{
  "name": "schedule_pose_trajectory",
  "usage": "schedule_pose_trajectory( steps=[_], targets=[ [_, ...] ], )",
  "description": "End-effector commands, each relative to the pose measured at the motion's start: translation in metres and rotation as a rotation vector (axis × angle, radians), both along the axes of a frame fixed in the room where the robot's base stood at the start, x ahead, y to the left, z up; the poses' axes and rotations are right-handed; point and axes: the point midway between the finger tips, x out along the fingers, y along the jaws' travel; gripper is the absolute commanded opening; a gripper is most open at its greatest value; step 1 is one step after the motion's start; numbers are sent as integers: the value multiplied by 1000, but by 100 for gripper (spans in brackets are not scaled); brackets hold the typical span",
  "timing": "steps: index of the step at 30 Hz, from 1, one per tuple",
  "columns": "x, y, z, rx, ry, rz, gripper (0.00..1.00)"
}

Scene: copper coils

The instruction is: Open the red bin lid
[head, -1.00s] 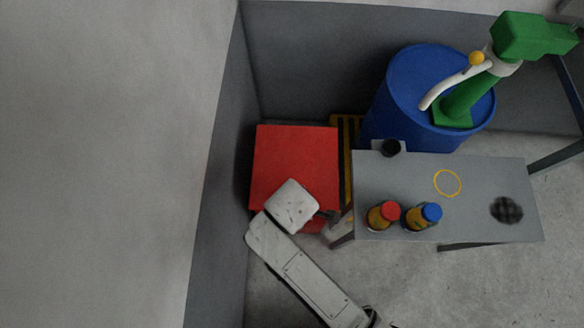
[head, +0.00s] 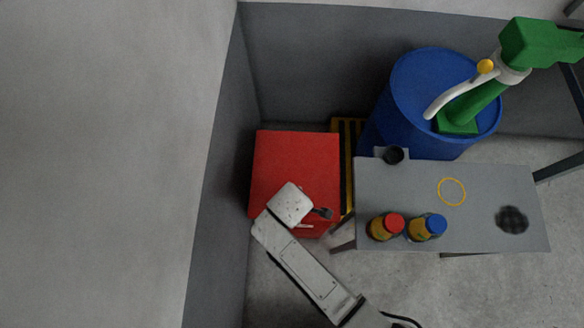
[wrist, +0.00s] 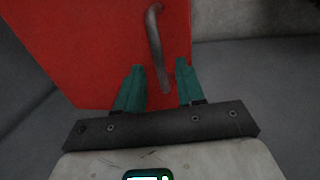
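The red bin (head: 290,158) stands in the corner by the grey wall, its flat red top facing up and its lid apparently shut. My white arm link covers its lower part in the head view. In the wrist view the red lid (wrist: 95,40) fills the upper left and middle, with a curved grey bar handle (wrist: 155,35) on it. My gripper (wrist: 160,75) is open, its two green fingers apart on either side of the handle's lower end. I cannot tell whether either finger touches the handle.
A grey table (head: 400,180) stands just right of the bin, with a red-capped jar (head: 385,227) and a blue-capped jar (head: 427,228) on it. A blue barrel (head: 405,85) stands behind it. Grey walls close in the bin's left and back.

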Motion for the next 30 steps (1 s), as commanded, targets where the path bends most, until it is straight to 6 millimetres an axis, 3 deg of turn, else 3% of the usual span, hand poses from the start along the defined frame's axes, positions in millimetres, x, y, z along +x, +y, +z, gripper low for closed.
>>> schedule_pose_trajectory(
  steps=[11,23,30],
  targets=[
    [1,0,-7,0,0,0,38],
    [1,0,-7,0,0,0,2],
    [1,0,-7,0,0,0,0]
  ],
)
